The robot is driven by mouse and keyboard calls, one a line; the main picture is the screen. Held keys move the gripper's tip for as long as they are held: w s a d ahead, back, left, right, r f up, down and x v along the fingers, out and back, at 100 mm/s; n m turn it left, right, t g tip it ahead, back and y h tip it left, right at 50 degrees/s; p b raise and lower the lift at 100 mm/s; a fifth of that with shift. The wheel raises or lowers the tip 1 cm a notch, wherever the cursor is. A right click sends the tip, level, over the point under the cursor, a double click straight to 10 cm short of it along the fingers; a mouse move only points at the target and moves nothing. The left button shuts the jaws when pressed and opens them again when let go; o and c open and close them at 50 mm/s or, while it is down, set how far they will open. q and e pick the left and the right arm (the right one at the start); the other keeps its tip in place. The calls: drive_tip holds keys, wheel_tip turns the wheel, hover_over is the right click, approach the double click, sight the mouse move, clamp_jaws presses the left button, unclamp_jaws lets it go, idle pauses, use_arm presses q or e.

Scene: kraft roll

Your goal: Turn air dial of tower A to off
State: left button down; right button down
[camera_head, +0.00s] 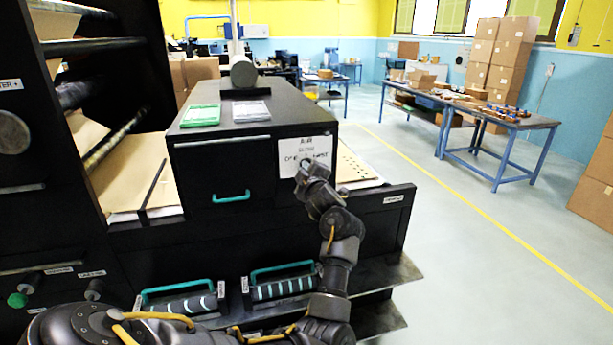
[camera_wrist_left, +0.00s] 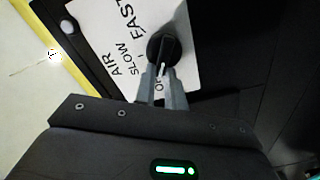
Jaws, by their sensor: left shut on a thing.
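The air dial (camera_wrist_left: 163,46) is a round black knob on a white label plate (camera_wrist_left: 100,40) reading AIR, SLOW and FAST, plus a word starting with O that is partly covered. A white mark on the knob points down in the wrist view, toward that O word. My left gripper (camera_wrist_left: 162,75) has its two fingers on either side of the knob and is shut on it. In the head view, my left gripper (camera_head: 311,168) is at the lower part of the white plate (camera_head: 305,145) on the black cabinet front, hiding the dial. My right gripper is not in view.
The black cabinet (camera_head: 225,170) has a teal handle (camera_head: 231,196) and carries green (camera_head: 200,115) and white (camera_head: 251,110) pads on top. Teal-handled rollers (camera_head: 283,282) sit below, near my arm. Open floor (camera_head: 450,250) lies to the right, with blue-legged tables (camera_head: 505,125) beyond.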

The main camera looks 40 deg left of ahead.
use_arm(q)
drive_tip(key=shift+a, duration=0.1)
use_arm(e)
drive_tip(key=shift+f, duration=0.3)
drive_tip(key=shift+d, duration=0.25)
use_arm(q)
drive_tip(key=c, duration=1.5)
unclamp_jaws()
drive_tip(key=shift+s, duration=0.1)
drive_tip(key=shift+o, duration=0.2)
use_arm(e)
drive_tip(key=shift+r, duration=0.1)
